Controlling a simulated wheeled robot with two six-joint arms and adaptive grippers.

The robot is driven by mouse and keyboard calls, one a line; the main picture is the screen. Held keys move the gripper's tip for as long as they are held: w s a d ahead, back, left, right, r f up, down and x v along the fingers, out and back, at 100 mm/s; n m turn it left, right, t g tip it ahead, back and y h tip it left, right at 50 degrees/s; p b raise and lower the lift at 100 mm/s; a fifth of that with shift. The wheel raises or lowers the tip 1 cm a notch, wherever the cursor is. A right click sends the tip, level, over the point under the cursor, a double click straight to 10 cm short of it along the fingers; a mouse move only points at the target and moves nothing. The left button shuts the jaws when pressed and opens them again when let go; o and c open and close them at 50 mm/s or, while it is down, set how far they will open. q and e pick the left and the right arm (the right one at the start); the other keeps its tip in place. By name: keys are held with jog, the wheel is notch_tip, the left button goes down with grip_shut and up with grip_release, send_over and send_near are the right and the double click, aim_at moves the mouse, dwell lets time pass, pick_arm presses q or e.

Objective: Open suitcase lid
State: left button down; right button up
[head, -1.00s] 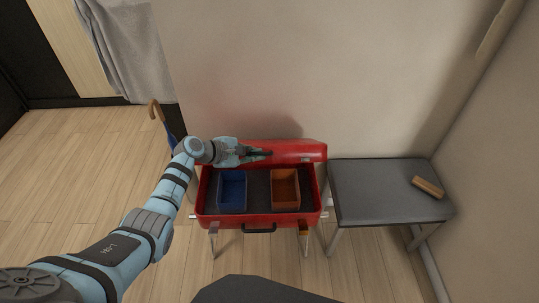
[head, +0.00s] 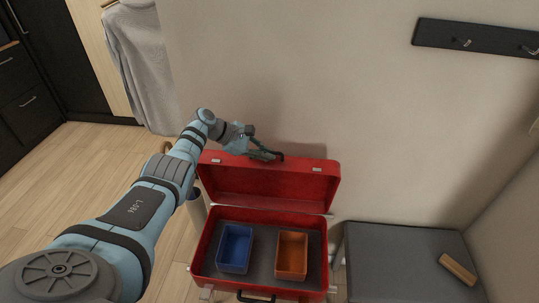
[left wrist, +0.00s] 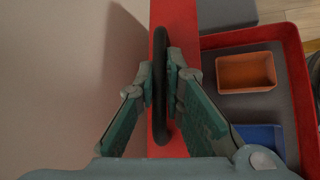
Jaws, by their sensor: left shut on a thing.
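The red suitcase (head: 203,262) stands with its lid (head: 270,188) raised; the lid's inner face shows, near the wall. In its base are a blue tray (head: 235,248) at left and an orange tray (head: 292,255) at right. My left gripper (head: 268,154) is at the lid's top edge. In the left wrist view my left gripper (left wrist: 161,90) is shut on a black bar-like handle (left wrist: 160,125) along the red lid edge (left wrist: 176,22). The orange tray also shows there (left wrist: 247,72), and part of the blue tray (left wrist: 258,137). My right gripper is out of view.
A grey bench (head: 395,262) with a wooden brush-like block (head: 457,269) stands to the right. A beige wall (head: 300,80) is close behind the lid. A grey towel (head: 142,70) hangs at left and a dark hook rail (head: 480,38) upper right.

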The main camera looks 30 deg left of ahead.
pick_arm(q)
jog(key=shift+w+a, duration=0.1)
jog(key=shift+w, duration=0.05)
jog(key=c, duration=1.7)
grip_release()
jog(key=shift+a+r, duration=0.15)
jog(key=shift+a, duration=0.05)
jog(key=v, duration=1.1)
jog(key=shift+s+d+r, duration=0.1)
jog(key=shift+s+r, duration=0.1)
jog(key=shift+r, duration=0.05)
